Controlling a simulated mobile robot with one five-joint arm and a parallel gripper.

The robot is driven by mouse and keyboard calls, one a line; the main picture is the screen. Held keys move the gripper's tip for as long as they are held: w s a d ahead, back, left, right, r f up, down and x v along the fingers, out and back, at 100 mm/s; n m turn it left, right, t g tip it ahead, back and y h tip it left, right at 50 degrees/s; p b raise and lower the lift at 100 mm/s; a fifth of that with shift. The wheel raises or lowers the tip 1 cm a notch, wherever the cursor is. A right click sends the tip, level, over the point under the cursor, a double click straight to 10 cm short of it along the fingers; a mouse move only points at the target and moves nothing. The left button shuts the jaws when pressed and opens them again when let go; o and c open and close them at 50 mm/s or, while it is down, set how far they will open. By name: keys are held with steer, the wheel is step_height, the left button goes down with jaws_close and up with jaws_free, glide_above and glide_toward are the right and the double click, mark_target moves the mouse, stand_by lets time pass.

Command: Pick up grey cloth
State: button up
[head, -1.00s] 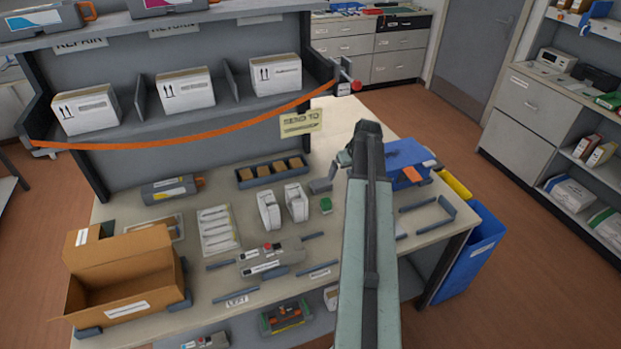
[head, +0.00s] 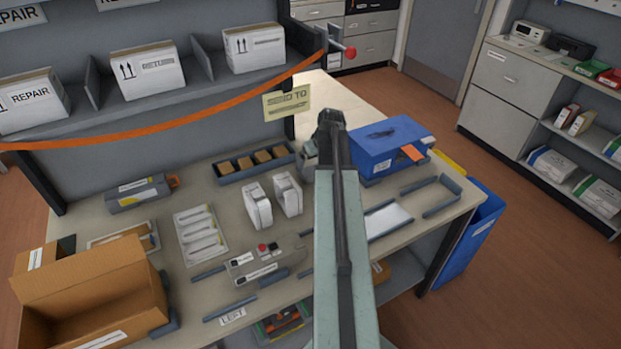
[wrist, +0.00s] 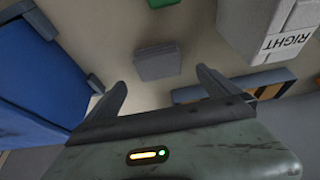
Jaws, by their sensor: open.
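The grey cloth (wrist: 158,61) shows in the wrist view as a small folded grey pad lying flat on the pale bench top (wrist: 105,30). My gripper (wrist: 160,82) is open, with one finger on each side of the lower picture. The cloth lies ahead of the gap between the fingertips, apart from them, and nothing is between the fingers. In the head view my arm hides the cloth and most of my gripper.
A blue box (head: 375,150) stands right of my arm; the wrist view shows blue (wrist: 35,65) close left. A compartmented tray (head: 228,176) stands at the back.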

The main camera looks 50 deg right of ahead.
mark_target(312, 171)
steer(key=b+x, duration=0.5)
steer(key=x, duration=0.1)
steer(key=shift+f, duration=0.1)
steer(key=shift+s, duration=0.1)
steer(key=shift+c, duration=0.3)
steer(key=c, duration=1.3)
step_height(312, 171, up, 10)
steer(key=p, duration=1)
steer(key=o, duration=0.7)
steer(key=shift+d, duration=0.1)
steer(key=c, duration=0.5)
steer(key=shift+c, duration=0.4)
